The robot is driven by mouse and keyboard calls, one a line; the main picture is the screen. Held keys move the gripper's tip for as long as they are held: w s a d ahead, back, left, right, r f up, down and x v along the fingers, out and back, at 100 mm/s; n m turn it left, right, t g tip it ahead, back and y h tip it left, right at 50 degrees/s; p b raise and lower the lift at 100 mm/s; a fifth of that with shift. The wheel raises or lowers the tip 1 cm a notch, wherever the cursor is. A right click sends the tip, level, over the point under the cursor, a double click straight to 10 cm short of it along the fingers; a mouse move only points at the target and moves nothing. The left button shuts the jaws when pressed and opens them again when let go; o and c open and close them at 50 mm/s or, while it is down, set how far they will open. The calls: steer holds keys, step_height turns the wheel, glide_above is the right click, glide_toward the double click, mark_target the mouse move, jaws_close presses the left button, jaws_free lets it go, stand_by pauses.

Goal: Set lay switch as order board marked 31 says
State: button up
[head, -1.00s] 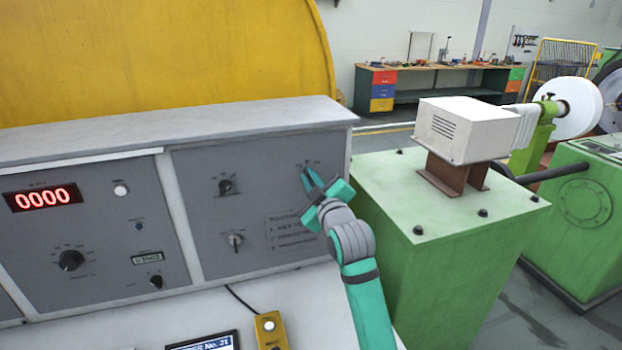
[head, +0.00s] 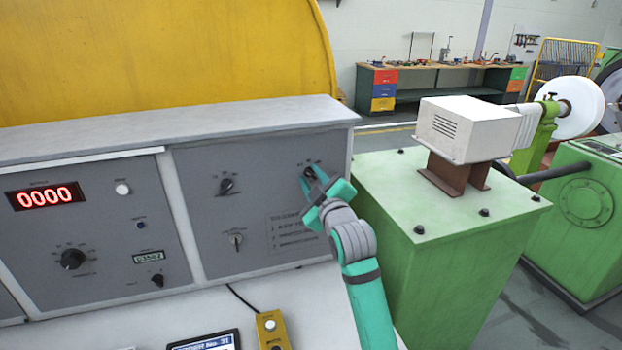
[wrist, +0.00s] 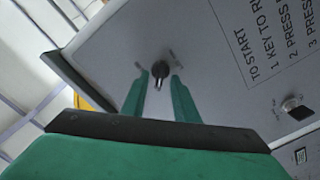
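A black rotary switch (head: 309,172) sits at the upper right of the grey right-hand panel; its label is too small to read, so I cannot confirm it is the lay switch. My gripper (head: 316,178) is at this switch. In the wrist view the switch (wrist: 160,70) lies between the two open fingertips (wrist: 160,78), with a gap on each side. Its pale pointer mark faces down in that view. The order board (head: 205,342), a dark screen reading No. 31, shows only its top edge at the bottom; its order lines are out of frame.
Another black knob (head: 226,187) and a key switch (head: 235,239) are on the same panel, beside a printed start placard (head: 292,232). A yellow control box (head: 271,328) lies on the desk. A green cabinet (head: 440,230) stands close right.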

steer(key=v, duration=1)
steer(key=shift+s, duration=0.35)
steer(key=shift+d, duration=0.1)
steer(key=s+a+f+m+h, duration=0.1)
steer(key=s+f+m, duration=0.3)
steer(key=f, duration=0.5)
steer(key=s+a+f+m+h, duration=0.2)
steer(key=s+f+m, duration=0.2)
steer(key=s+f, duration=0.4)
steer(key=s+a+f+m+h, duration=0.1)
steer(key=s+f+m, duration=0.3)
steer(key=f, duration=0.6)
steer(key=shift+s+a+f+t+h, duration=0.15)
steer(key=shift+s+a+t+h, duration=0.1)
steer(key=shift+s, duration=0.25)
steer(key=shift+s+a+f+t+h, duration=0.15)
steer(key=shift+s+h, duration=0.1)
steer(key=shift+s, duration=0.3)
steer(key=s+d+f+g, duration=0.1)
steer(key=s+f, duration=0.2)
steer(key=s, duration=1.3)
steer(key=s+d+f+g, duration=0.1)
steer(key=s+f, duration=0.3)
steer(key=s, duration=1.2)
steer(key=shift+m+g+h, duration=0.3)
steer(key=shift+m, duration=0.1)
steer(key=shift+w, duration=0.15)
